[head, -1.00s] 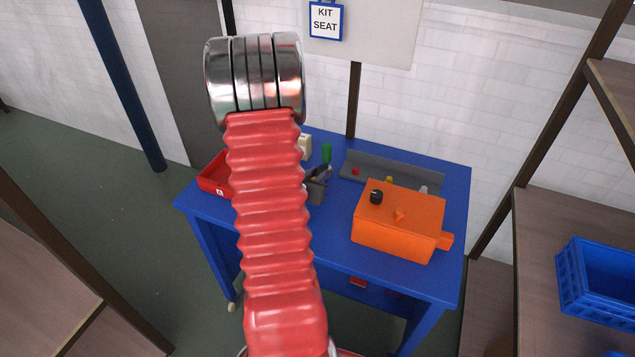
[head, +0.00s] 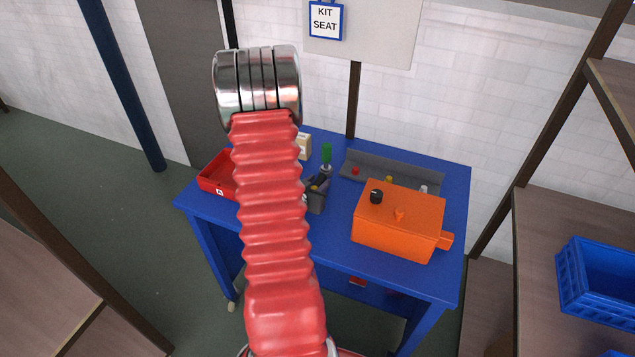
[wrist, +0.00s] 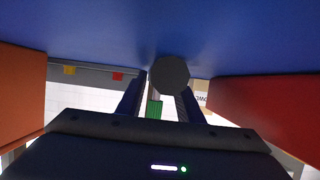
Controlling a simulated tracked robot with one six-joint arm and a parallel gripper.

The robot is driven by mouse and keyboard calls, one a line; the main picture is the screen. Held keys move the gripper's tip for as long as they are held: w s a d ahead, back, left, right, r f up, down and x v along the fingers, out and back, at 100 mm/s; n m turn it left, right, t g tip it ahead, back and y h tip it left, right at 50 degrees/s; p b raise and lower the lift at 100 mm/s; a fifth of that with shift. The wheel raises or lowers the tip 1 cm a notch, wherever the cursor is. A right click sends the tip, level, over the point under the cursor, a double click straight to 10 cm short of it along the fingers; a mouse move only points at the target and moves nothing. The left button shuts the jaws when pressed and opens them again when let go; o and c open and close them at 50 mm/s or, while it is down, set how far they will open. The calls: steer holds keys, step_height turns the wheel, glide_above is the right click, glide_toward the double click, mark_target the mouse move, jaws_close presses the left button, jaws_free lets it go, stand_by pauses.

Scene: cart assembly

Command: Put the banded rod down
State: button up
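In the wrist view a dark grey, eight-sided end face (wrist: 169,75) shows between the fingertips of my gripper (wrist: 161,88). In the head view my gripper (head: 316,194) is a small dark shape over the blue table (head: 395,277), partly behind my red arm.
An orange box (head: 398,222) stands to the right of my gripper, a red tray (head: 216,178) to its left. A green upright piece (head: 327,153) and a grey rail (head: 392,171) with small coloured parts are behind. The table's front right is clear.

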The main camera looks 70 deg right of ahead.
steer(key=shift+o, duration=0.6)
steer(key=shift+r, duration=0.1)
steer(key=shift+v, duration=3.75)
